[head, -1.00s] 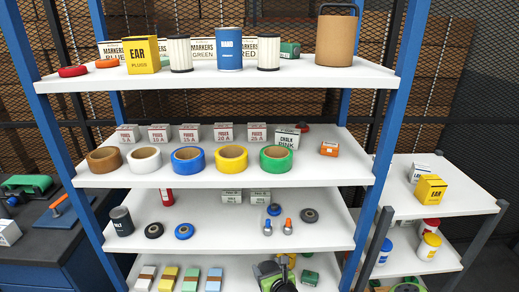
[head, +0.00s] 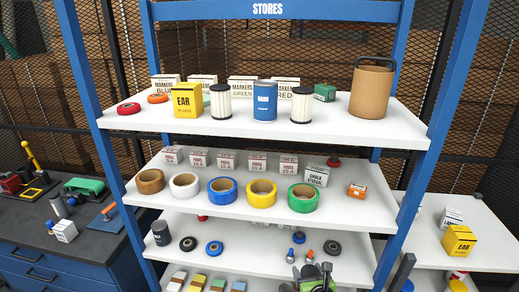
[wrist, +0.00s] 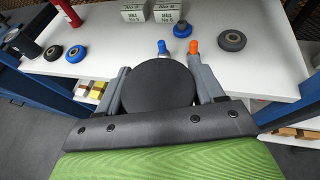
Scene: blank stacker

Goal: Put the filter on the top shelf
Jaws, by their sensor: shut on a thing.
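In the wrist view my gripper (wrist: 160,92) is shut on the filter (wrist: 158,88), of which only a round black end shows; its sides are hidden. In the head view my gripper (head: 318,276) is at the bottom edge, in front of the lower shelves and well below the top shelf (head: 370,125); the held filter cannot be made out there. Two white filters with black caps, a left one (head: 221,104) and a right one (head: 301,106), stand upright on the top shelf, either side of a blue can (head: 264,102).
The top shelf also holds a yellow ear plug box (head: 186,102), marker boxes (head: 242,88), tape rolls (head: 129,108) and a brown canister (head: 371,92). Blue posts (head: 412,210) flank the shelves. A side shelf (head: 430,230) stands right.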

